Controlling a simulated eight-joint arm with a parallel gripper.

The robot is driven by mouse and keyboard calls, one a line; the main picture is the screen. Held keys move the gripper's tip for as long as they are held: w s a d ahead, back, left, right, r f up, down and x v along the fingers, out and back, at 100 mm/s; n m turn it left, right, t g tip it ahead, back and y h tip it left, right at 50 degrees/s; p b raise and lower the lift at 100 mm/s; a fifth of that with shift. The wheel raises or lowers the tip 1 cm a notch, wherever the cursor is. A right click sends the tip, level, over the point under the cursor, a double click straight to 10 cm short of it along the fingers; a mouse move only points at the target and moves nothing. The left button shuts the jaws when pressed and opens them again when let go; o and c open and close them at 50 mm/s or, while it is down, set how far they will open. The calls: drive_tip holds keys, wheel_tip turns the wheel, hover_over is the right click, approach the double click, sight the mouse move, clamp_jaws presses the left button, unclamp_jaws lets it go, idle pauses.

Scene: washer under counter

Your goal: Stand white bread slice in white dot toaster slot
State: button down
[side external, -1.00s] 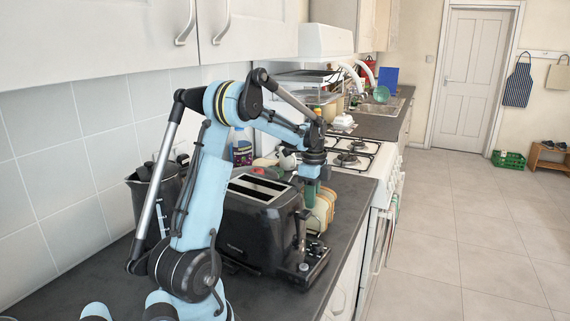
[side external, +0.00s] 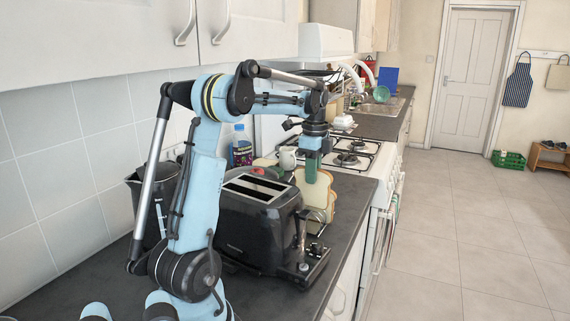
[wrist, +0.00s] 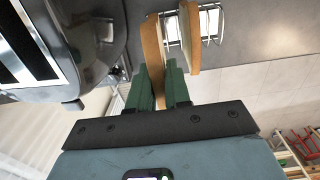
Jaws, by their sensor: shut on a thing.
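My gripper (side external: 312,172) has green fingers and is shut on the top edge of a bread slice (side external: 313,197) with a pale face and brown crust. The slice hangs upright, right of the toaster. In the wrist view the held slice (wrist: 152,45) runs up from between the green fingers (wrist: 163,88). The black toaster (side external: 248,232) stands left of the gripper, with two long, empty-looking slots in its top. Its edge (wrist: 92,60) also shows at the left of the wrist view. I cannot make out a white dot marking a slot.
A wire rack (wrist: 212,25) holds another bread slice (wrist: 190,35) beside the held one. A dark kettle (side external: 145,215) stands left of the toaster. A blue-capped bottle (side external: 240,148) and a white mug (side external: 287,158) stand behind it. The hob (side external: 350,158) lies beyond.

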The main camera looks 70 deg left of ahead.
drive_tip(key=shift+r, duration=2.75)
drive_tip(key=w+d+r+n, duration=0.2)
drive_tip(key=w+d+r, duration=0.15)
drive_tip(key=d, duration=0.85)
drive_tip(key=w+d+r+n, duration=0.2)
drive_tip(key=d+r+n, duration=0.15)
drive_tip(key=d, duration=0.85)
drive_tip(key=s+a+r+m+y, duration=0.1)
drive_tip(key=s+a+m, duration=0.6)
drive_tip(key=s+a, duration=1.4)
wheel_tip(320, 180, down, 8)
drive_tip(key=w+a, duration=0.1)
drive_tip(key=shift+w+a+g, duration=0.15)
drive_tip(key=shift+g, duration=0.25)
drive_tip(key=shift+f+n, duration=0.1)
drive_tip(key=shift+n, duration=0.15)
